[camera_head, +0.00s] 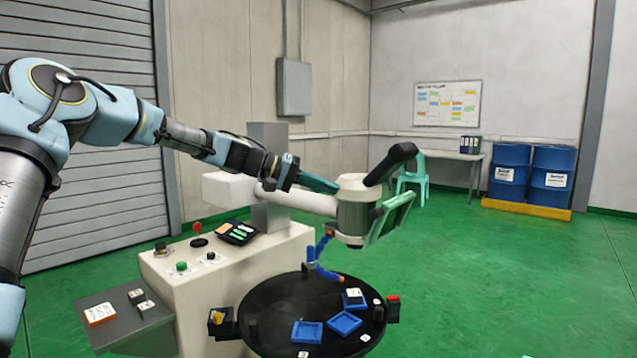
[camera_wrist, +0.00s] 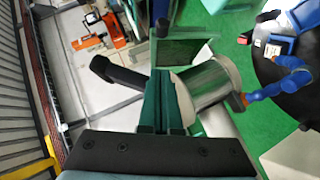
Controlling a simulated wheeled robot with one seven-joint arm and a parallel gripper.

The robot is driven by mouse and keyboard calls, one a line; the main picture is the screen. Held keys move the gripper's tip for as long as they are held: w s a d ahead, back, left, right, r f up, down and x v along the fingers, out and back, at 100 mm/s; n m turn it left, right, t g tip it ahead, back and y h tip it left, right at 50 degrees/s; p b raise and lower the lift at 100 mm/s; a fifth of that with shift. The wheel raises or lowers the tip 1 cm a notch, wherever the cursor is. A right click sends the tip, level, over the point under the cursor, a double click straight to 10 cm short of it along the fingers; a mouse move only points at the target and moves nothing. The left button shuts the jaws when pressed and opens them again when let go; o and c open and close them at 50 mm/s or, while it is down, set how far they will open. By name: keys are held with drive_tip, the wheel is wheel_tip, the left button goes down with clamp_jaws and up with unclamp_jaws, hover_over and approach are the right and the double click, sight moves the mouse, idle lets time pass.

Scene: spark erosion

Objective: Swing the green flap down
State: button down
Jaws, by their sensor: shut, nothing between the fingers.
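The green flap (camera_head: 390,218) is a pale green framed panel on the right side of the machine's grey and white head (camera_head: 356,212). It stands tilted, its upper edge leaning out to the right. In the wrist view the green flap (camera_wrist: 180,50) shows beyond the fingertips, partly hidden by them. My gripper (camera_head: 336,187) has dark green fingers, shut and empty, at the left of the head near its top. In the wrist view my gripper (camera_wrist: 164,78) lies beside the metal cylinder of the head. I cannot tell whether it touches the head.
A thick black handle (camera_head: 390,163) rises from the head's top. A blue jointed hose (camera_head: 318,258) hangs below it. A round black table (camera_head: 270,315) holds blue trays (camera_head: 307,332) and small blocks. Open green floor lies to the right, with blue drums (camera_head: 551,177) at the back.

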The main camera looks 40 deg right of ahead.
drive_tip(key=s+d+f+p, duration=0.2)
drive_tip(key=s+d+f, duration=0.2)
drive_tip(key=s+d, duration=0.1)
drive_tip(key=shift+s+d+p, duration=0.2)
drive_tip(key=shift+s+p, duration=0.1)
drive_tip(key=shift+p, duration=0.1)
drive_tip(key=shift+s, duration=0.15)
